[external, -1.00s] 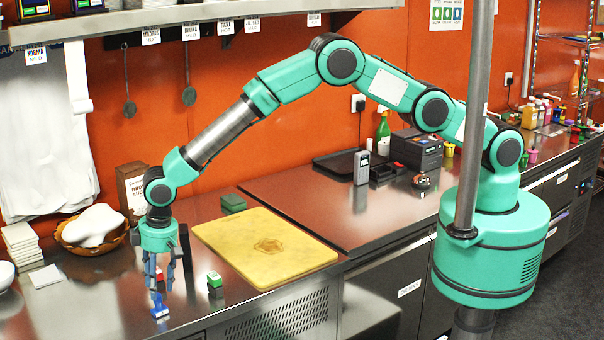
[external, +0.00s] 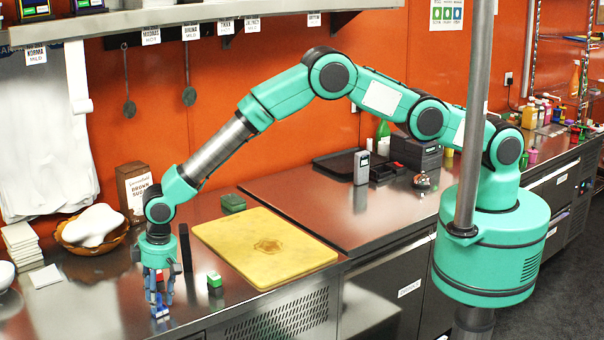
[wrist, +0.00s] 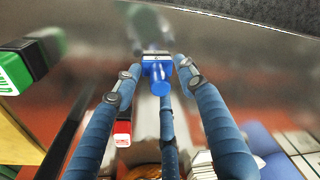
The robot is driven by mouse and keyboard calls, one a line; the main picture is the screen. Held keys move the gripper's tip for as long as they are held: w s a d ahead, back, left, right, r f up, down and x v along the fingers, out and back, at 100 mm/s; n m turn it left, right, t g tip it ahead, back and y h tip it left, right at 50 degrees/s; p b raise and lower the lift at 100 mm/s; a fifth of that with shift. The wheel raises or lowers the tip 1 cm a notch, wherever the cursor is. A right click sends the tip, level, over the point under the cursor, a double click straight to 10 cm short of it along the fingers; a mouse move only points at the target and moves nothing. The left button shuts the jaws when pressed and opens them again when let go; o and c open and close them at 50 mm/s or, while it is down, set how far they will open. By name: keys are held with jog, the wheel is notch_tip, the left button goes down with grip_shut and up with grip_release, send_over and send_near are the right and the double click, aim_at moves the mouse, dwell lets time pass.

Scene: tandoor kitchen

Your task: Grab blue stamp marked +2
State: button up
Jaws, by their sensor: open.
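The blue stamp (external: 159,312) stands on the steel counter near its front edge, at the lower left of the external view. In the wrist view the blue stamp (wrist: 155,62) is at the upper middle, its round blue handle pointing toward the camera. I cannot read a +2 on it. My gripper (external: 160,296) points down over the stamp. In the wrist view my gripper (wrist: 157,75) is open, with blue fingers on the left and right of the stamp and a third finger below it. Small gaps seem to separate the side fingers from it; contact is unclear.
A green stamp (external: 215,281) stands right of my gripper, also at the left edge of the wrist view (wrist: 20,70). A red stamp (wrist: 122,130) is beside the left finger. A yellow cutting board (external: 265,240) lies to the right, a basket (external: 105,245) behind left.

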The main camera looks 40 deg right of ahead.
aim_at(158, 294)
grip_shut()
jog(key=shift+r, duration=0.1)
dwell(0.4)
jog(key=shift+a+r, duration=0.1)
jog(key=shift+r, duration=1.35)
jog(key=shift+d+r, duration=0.2)
jog(key=shift+r, duration=0.05)
jog(key=s+d, duration=0.3)
jog(key=d, duration=0.4)
jog(key=s+d+r+b, duration=0.1)
jog(key=s+d, duration=0.2)
jog(key=d, duration=0.4)
jog(key=shift+s+d+r, duration=0.15)
jog(key=shift+s+r, duration=0.05)
jog(key=shift+s, duration=0.15)
